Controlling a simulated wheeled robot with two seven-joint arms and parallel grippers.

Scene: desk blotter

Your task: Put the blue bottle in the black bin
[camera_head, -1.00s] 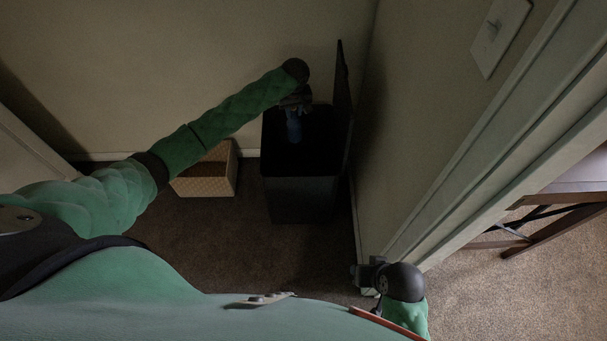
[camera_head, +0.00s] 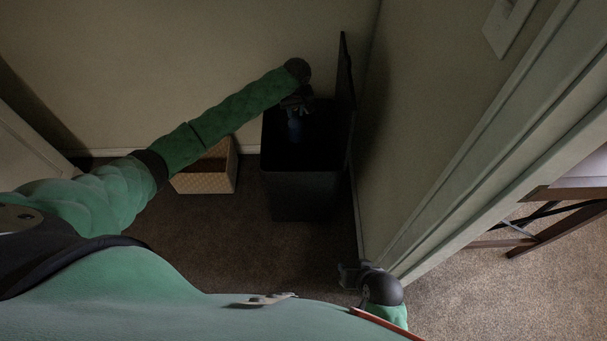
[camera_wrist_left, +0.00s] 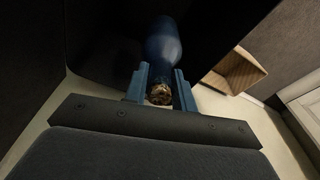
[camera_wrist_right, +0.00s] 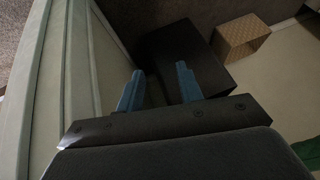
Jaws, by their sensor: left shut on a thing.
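The blue bottle (camera_head: 295,128) hangs below my left gripper (camera_head: 297,106), over the open mouth of the black bin (camera_head: 305,192). In the left wrist view the bottle (camera_wrist_left: 163,45) points away from me, and the two blue fingers of my left gripper (camera_wrist_left: 160,90) are shut on its neck end. The bin's lid (camera_head: 345,100) stands upright at its right side. Whether the bottle's lower end is below the rim is hard to tell in the dark. My right gripper (camera_head: 352,274) is low near the door frame; in its wrist view its fingers (camera_wrist_right: 160,88) are apart with nothing between them.
A woven basket (camera_head: 208,178) stands on the carpet left of the bin; it also shows in the right wrist view (camera_wrist_right: 242,40). A wall rises close to the bin's right. A wooden table (camera_head: 570,195) is beyond the door frame.

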